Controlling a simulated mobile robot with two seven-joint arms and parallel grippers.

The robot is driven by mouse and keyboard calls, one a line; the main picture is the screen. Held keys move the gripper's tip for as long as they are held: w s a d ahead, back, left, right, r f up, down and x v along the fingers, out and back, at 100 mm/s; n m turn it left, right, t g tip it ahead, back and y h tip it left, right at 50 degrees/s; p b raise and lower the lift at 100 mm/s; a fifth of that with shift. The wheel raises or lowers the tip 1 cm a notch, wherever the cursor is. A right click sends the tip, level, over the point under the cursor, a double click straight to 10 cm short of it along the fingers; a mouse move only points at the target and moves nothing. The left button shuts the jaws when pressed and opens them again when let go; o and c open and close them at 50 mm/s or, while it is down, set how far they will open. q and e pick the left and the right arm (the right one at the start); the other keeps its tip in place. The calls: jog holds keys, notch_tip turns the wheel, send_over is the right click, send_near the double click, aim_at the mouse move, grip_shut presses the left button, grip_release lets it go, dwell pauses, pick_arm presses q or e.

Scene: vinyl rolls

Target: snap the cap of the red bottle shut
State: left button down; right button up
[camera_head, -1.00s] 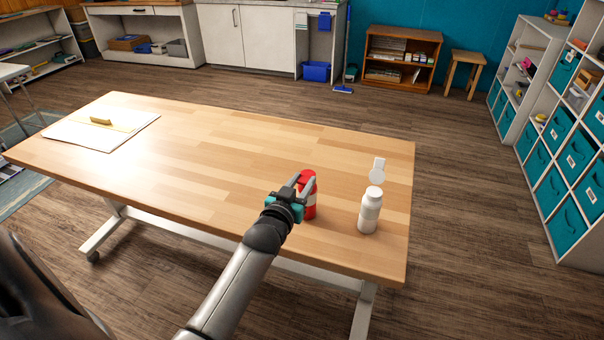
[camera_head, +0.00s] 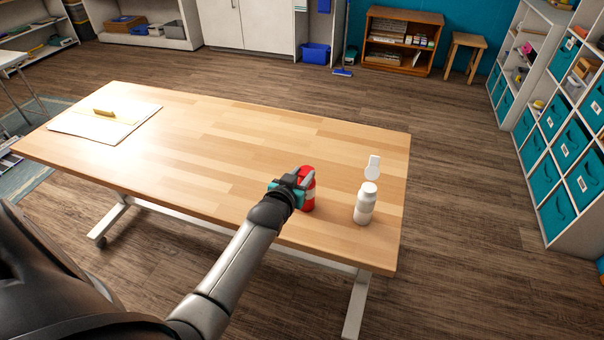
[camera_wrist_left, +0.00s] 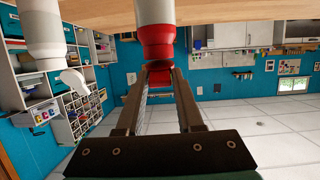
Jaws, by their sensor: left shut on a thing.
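The red bottle (camera_head: 308,199) with a pale label stands upright near the table's front right. In the left wrist view, which is upside down, its red body (camera_wrist_left: 157,38) hangs from the top with the red cap (camera_wrist_left: 158,72) below. My left gripper (camera_head: 303,180) is at the bottle's top, shut on the cap, with one finger on each side. The fingers hide part of the cap, so I cannot tell whether its lid is fully closed. My right gripper is not in view.
A white bottle (camera_head: 365,208) with its flip lid (camera_head: 373,167) standing open is just right of the red one. The wooden table (camera_head: 220,140) is clear in the middle. A board with a yellow piece (camera_head: 103,112) lies at the far left.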

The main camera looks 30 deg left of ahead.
pick_arm(q)
jog(key=c, duration=0.6)
grip_release()
jog(key=shift+s, duration=0.15)
jog(key=p+v, duration=0.3)
jog(key=v, duration=1.2)
